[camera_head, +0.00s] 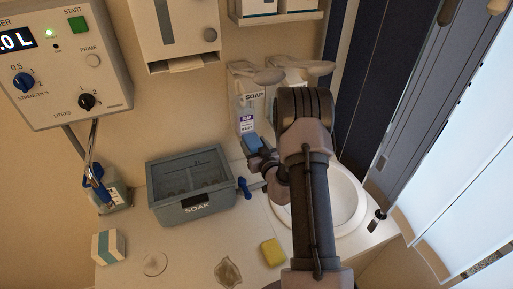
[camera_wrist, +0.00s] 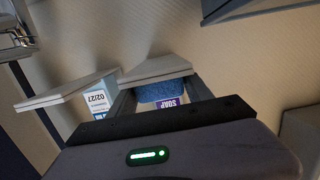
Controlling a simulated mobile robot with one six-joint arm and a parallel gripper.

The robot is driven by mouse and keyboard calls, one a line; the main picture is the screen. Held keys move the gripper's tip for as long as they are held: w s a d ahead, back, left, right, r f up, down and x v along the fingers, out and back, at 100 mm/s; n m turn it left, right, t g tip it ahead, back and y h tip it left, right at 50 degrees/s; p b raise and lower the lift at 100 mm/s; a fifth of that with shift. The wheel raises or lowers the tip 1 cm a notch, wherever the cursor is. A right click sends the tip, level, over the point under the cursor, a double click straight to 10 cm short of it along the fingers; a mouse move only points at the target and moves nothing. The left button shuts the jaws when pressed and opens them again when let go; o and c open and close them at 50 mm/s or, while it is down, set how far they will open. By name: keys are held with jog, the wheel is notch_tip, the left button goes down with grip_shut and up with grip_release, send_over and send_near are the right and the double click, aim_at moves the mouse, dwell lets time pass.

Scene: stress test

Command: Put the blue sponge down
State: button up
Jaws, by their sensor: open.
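The blue sponge (camera_head: 252,143) shows at the end of my gripper (camera_head: 263,160) in the head view, in front of the wall soap dispensers. In the wrist view the blue sponge (camera_wrist: 163,92) lies between the two fingers of my gripper (camera_wrist: 160,98), just below a dispenser lever. The jaws are open. I cannot tell whether the fingers touch the sponge or what is under it; my arm and gripper body hide part of this area.
A grey SOAK tub (camera_head: 163,211) stands on the counter left of my gripper. The sink (camera_head: 352,208) is behind my arm. A yellow sponge (camera_head: 272,252) and a teal-and-white box (camera_head: 108,246) lie at the front. Soap dispensers (camera_head: 245,107) hang close to my gripper.

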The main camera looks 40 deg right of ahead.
jog(key=v, duration=1.2)
jog(key=w+a+r+n+y, duration=0.4)
jog(key=a+r+n+y, duration=0.7)
jog(key=a+n, duration=0.4)
jog(key=s+a+r+n+g+y, duration=0.3)
jog(key=s+a+r+n+g, duration=0.1)
jog(key=a+n, duration=0.55)
jog(key=s+a+r+n+g+y, duration=0.3)
jog(key=s+a+n, duration=0.2)
jog(key=a+n, duration=0.5)
jog(key=s+a+n+g+h, duration=0.2)
jog(key=s+n+g+h, duration=0.35)
jog(key=s+n, duration=1.2)
jog(key=w+d+r+n+t+h, duration=0.25)
jog(key=d+n+h, duration=0.4)
jog(key=n, duration=1.25)
notch_tip(320, 180, down, 17)
jog(key=d+y+b, duration=0.1)
jog(key=b, duration=1.6)
jog(key=shift+s+d, duration=0.2)
jog(key=shift+s, duration=0.05)
